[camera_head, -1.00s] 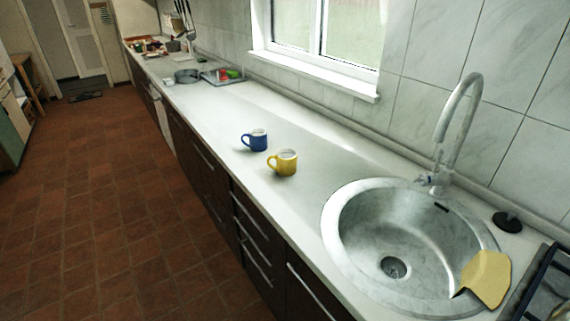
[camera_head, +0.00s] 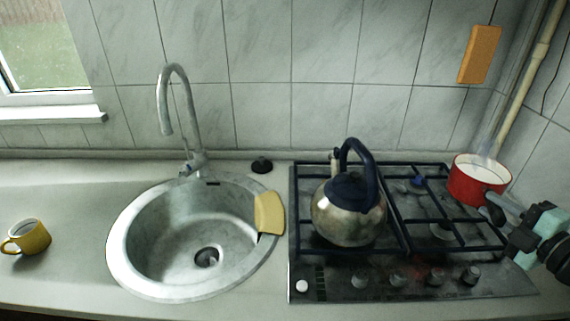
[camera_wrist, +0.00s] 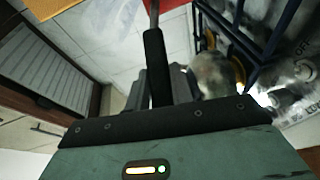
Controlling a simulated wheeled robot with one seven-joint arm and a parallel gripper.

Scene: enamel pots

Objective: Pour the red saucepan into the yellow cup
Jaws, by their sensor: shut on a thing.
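The red saucepan (camera_head: 474,184), with a white inside, is at the right back of the stove in the head view. I cannot tell whether it rests on the grate or is slightly raised. My gripper (camera_head: 510,226) comes in from the right and is shut on its black handle. In the wrist view the handle (camera_wrist: 155,65) runs up between the fingers; the pan's body is mostly out of view. The yellow cup (camera_head: 28,238) stands upright on the counter at the far left, well away from my gripper; its handle points left.
A metal kettle (camera_head: 349,214) with a dark handle stands on the stove (camera_head: 420,283), left of the saucepan. The sink (camera_head: 130,245) with a tall tap (camera_head: 166,110) and a yellow cloth-like piece (camera_head: 269,214) on its rim lies between stove and cup. An orange board (camera_head: 479,54) hangs above.

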